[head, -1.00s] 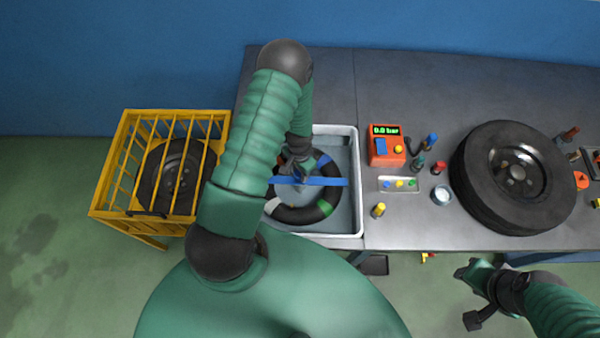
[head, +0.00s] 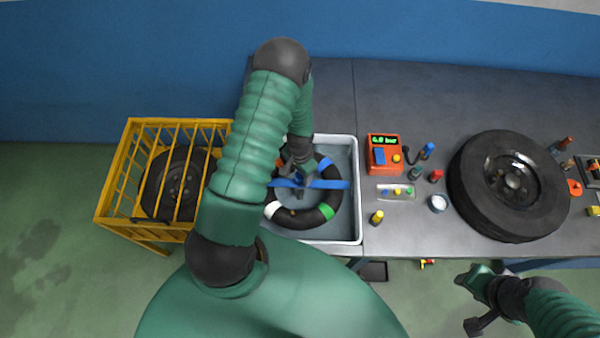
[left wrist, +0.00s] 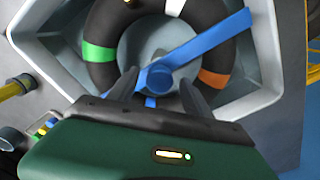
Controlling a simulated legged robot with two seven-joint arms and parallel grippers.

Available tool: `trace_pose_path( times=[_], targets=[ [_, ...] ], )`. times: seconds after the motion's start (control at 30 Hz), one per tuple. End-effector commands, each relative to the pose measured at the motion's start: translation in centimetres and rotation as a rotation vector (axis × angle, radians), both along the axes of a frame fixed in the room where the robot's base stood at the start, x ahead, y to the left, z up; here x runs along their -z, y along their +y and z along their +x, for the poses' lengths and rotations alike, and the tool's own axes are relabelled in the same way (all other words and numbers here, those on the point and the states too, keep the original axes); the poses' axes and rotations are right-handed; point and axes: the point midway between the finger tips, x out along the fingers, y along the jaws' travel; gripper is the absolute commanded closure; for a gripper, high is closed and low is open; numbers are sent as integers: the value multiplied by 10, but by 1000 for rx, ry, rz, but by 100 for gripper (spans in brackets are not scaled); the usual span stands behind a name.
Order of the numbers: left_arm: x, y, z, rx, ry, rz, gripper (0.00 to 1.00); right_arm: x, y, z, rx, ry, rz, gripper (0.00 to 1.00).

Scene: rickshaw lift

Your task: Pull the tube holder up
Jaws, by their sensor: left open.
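The tube holder is a blue bar with a round hub (left wrist: 158,78), lying across a black tube (left wrist: 104,70) with coloured bands. The tube sits in a grey basin (head: 351,218). In the head view the blue bar (head: 335,184) also shows across the tube, partly hidden by my left arm. My left gripper (head: 300,172) is above the hub. In the left wrist view its dark fingers (left wrist: 160,90) are apart, one on each side of the hub; contact is not clear. My right gripper (head: 472,290) is in front of the bench, away from the holder; its finger opening is unclear.
A yellow cage (head: 118,185) with a wheel stands left of the basin. On the bench to the right are an orange pressure gauge box (head: 384,154), a small tray (head: 396,193), several small bottles and a large tyre (head: 508,185). The bench behind is clear.

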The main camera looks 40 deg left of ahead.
Motion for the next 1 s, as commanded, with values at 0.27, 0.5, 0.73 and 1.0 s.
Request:
trace_pose_path(
  times=[0.27, 0.5, 0.73, 1.0],
  targets=[
    [-29, 0, 1, 0, -5, 2, 42, 9, 0, 0, 0, 0, 0, 64],
    [-100, 0, 1, 0, -9, 3, 42, 23, 0, 0, 0, 0, 0, 64],
    [-154, 0, 0, 0, -4, 3, 42, 29, 0, 0, 0, 0, 0, 64],
    [-169, -1, -1, 0, 0, 0, 42, 30, 0, 0, 0, 0, 0, 64]
  ],
)
